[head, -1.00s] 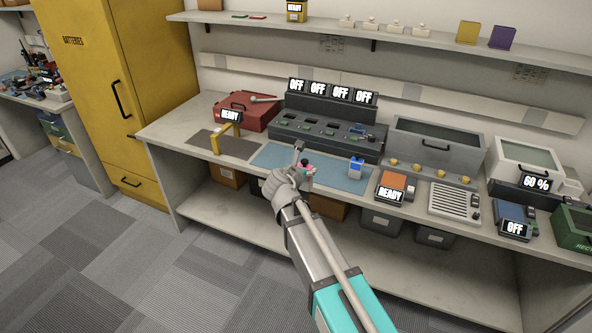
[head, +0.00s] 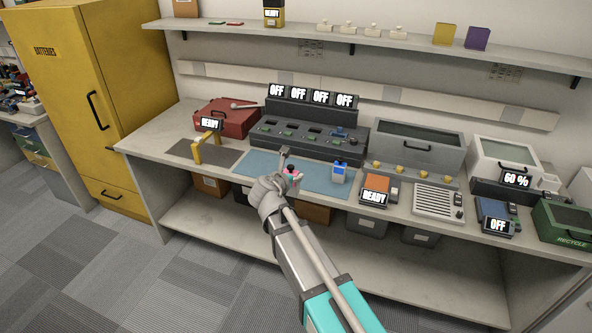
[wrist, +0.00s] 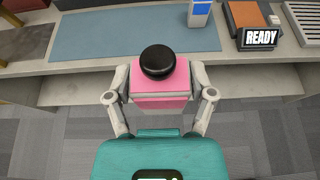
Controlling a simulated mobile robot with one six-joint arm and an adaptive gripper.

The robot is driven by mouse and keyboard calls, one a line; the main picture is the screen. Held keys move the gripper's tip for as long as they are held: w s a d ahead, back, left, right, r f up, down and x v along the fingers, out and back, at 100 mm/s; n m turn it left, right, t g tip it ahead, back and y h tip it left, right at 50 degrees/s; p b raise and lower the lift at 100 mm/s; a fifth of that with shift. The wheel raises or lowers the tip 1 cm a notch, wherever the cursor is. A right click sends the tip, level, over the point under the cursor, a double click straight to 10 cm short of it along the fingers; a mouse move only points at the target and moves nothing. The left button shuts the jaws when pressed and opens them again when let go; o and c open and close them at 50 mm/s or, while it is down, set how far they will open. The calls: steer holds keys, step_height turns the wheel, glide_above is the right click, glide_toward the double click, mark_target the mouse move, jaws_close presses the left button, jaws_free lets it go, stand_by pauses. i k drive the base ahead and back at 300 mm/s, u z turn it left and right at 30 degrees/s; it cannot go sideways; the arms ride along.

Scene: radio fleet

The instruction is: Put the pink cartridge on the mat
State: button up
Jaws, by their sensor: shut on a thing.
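The pink cartridge (head: 296,179), with a round black knob on top, is between my gripper's fingers. In the wrist view the cartridge (wrist: 160,88) fills the space between both fingers of my gripper (wrist: 160,97), which is shut on it. The blue mat (head: 262,162) lies flat on the workbench. It also shows at the top of the wrist view (wrist: 110,32). In the wrist view the cartridge appears just below the mat's front edge, against the bench front. Its height above the bench is hard to tell.
A blue and white item (head: 339,173) stands on the mat's right part. A dark grey mat (head: 187,149) with a yellow stand (head: 198,150) is to the left. A dark charger unit (head: 300,140) stands behind, and an orange-topped device (head: 373,187) is at right. The blue mat's middle looks clear.

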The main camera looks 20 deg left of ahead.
mark_target(305, 174)
steer(key=z, duration=0.05)
steer(key=i, duration=0.9)
steer(key=u, duration=0.1)
